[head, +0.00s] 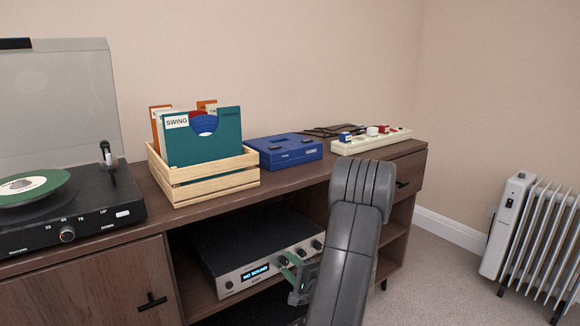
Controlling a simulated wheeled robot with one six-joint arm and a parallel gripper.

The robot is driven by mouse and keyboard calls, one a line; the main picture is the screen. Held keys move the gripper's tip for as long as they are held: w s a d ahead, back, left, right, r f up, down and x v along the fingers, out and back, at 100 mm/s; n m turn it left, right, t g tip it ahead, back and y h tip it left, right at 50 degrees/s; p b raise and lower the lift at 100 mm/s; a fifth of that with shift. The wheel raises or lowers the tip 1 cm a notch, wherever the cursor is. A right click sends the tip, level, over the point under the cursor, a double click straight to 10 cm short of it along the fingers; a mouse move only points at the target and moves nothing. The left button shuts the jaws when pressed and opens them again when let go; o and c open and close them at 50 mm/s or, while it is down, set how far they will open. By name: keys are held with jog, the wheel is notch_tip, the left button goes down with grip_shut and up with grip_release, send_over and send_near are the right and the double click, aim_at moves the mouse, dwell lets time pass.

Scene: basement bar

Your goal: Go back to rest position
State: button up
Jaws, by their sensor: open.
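My gripper (287,264) is low in front of the stereo receiver (240,279), near the knobs at the receiver's right end. Its two greenish fingers are apart and nothing shows between them. My grey arm hides part of the gripper and the right side of the shelf. The receiver sits in the open shelf bay, and its lit display reads "NO SOUND". I cannot tell whether the fingers touch its front.
A white radiator (525,235) stands at the right. Carpet between is clear.

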jog(key=m, duration=0.5)
jog(key=shift+m, duration=0.3)
jog(key=m+p, duration=0.1)
jog(key=m, duration=0.3)
jog(key=shift+m, duration=0.4)
